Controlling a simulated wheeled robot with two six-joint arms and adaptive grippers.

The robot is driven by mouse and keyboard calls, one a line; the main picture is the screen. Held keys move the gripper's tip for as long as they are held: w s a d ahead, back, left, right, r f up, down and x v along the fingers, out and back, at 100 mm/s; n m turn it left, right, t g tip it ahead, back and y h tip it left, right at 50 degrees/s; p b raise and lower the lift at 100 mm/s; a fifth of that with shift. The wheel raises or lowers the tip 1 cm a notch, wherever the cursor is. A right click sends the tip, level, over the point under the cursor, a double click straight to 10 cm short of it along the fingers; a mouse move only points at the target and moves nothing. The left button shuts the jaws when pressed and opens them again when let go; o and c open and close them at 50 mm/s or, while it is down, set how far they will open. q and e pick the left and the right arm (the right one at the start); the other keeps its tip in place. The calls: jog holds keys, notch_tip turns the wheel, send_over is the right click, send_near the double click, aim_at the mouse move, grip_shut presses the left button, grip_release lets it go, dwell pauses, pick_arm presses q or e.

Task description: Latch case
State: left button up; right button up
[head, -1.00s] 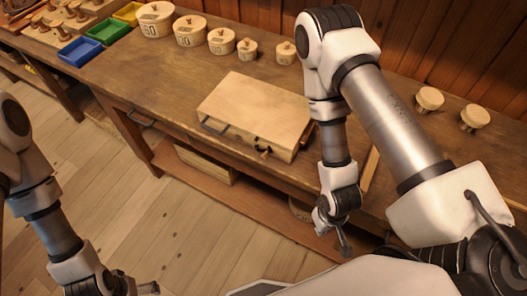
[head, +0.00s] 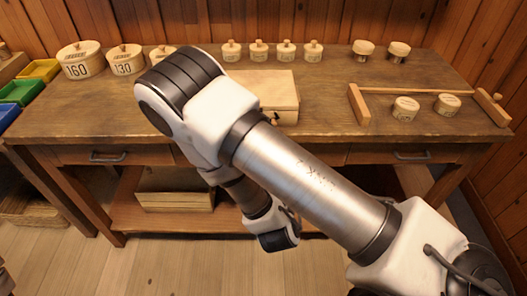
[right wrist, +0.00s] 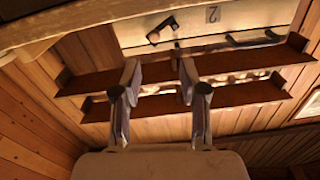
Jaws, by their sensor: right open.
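The case (head: 270,84) is a pale wooden box lying on the workbench, near the middle of the head view. Its lid looks down. My right arm crosses in front and hides its left part. A small dark fitting (head: 271,117) shows on its front; whether it is latched I cannot tell. My right gripper (right wrist: 158,72) is open and empty in the right wrist view, its fingers apart. In the head view the right arm's end hangs in front of the bench, below the case, and the fingers are hidden. My left gripper is out of view.
Numbered round lidded boxes (head: 82,62) and several small ones stand along the back of the workbench (head: 70,118). A wooden rail (head: 416,91) on blocks and two small round boxes (head: 405,108) are at the right. Bins (head: 38,70) stand at left. The bench top left of the case is clear.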

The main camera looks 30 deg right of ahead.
jog(key=x, duration=0.8)
jog(key=shift+d+f+p, duration=0.3)
jog(key=shift+d+p, duration=0.15)
jog(key=shift+d, duration=0.05)
jog(key=shift+s+a, duration=0.1)
grip_shut()
